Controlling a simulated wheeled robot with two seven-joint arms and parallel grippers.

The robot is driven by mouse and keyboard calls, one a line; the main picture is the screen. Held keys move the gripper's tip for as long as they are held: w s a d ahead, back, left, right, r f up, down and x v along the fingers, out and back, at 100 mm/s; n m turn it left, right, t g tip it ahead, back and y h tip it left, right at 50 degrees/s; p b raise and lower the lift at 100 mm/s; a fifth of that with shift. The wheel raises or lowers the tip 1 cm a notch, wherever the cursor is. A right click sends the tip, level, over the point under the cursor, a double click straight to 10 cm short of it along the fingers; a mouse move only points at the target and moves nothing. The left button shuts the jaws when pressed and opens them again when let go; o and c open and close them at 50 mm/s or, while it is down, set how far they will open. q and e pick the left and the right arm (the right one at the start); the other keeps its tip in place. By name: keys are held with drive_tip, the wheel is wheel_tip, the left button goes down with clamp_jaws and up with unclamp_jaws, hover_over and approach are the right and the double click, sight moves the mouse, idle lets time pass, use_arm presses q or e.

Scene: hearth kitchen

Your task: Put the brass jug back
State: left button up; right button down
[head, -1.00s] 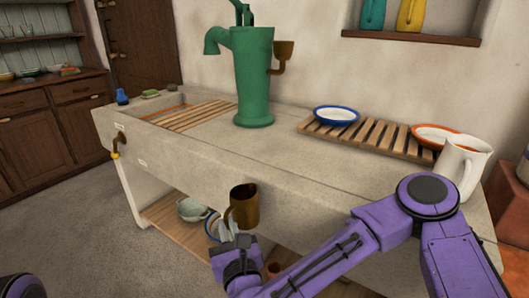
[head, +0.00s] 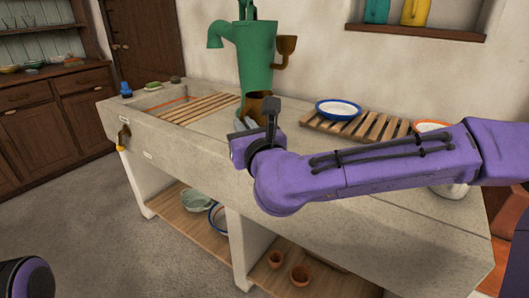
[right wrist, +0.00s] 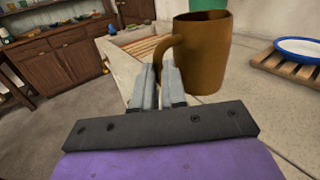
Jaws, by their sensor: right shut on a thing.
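The brass jug (head: 257,104) is upright in the head view, in front of the base of the green pump (head: 256,65). It shows large in the right wrist view (right wrist: 205,60), with its handle on the left. My right gripper (right wrist: 159,75) is shut on the handle. In the head view the gripper (head: 247,120) is partly hidden behind my own wrist. The jug appears over the stone sink counter (head: 330,185); I cannot tell whether its bottom touches it. My left gripper is out of view; only part of my left arm shows at the lower left corner.
Another slatted rack (head: 197,115) lies at the left. Bowls and pots (head: 300,275) stand on the lower shelf.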

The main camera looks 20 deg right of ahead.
drive_tip(key=w+d+f, duration=0.2)
drive_tip(key=w+d, duration=0.1)
drive_tip(key=shift+w, duration=0.25)
drive_tip(key=w+f, duration=0.1)
drive_tip(key=w+d+f, duration=0.1)
drive_tip(key=f, duration=0.1)
drive_tip(key=w+d+f+b, duration=0.1)
drive_tip(key=f, duration=0.1)
drive_tip(key=shift+w+d+f, duration=0.1)
drive_tip(key=shift+w+d, duration=0.05)
drive_tip(key=shift+d, duration=0.1)
drive_tip(key=f, duration=0.4)
drive_tip(key=shift+w+d+b, duration=0.25)
drive_tip(key=shift+b, duration=0.1)
drive_tip(key=shift+r, duration=0.15)
drive_tip(key=shift+f, duration=0.25)
drive_tip(key=c, duration=1.2)
unclamp_jaws()
drive_tip(key=shift+r, duration=0.1)
